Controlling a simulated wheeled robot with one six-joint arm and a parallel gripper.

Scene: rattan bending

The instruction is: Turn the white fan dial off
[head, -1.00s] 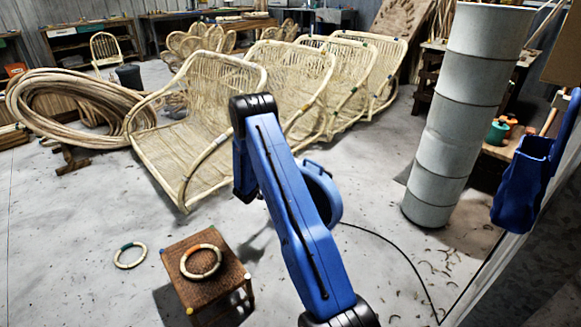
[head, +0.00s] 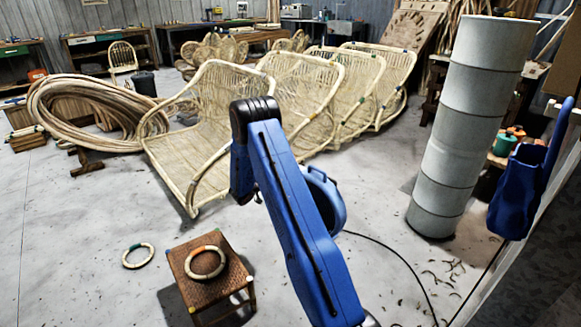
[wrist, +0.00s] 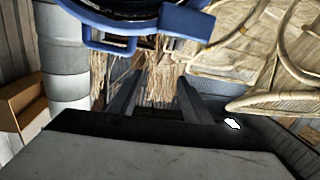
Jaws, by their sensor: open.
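No white fan dial can be made out in either view. A round blue housing with a dark inside, which looks like a fan (head: 325,205), stands on the floor behind my arm in the head view and is partly hidden by it. What looks like the same blue rim (wrist: 190,22) crosses the top of the wrist view. My gripper (wrist: 160,82) shows in the wrist view with its two dark fingers apart and nothing between them, below that rim. In the head view my gripper is hidden behind my blue arm.
A black cord (head: 400,257) crosses the floor beside a tall grey duct (head: 455,130). Rattan chairs (head: 215,115) stand behind my arm. A woven stool (head: 195,275) carries a ring, with another ring (head: 138,256) on the floor. Open floor lies left.

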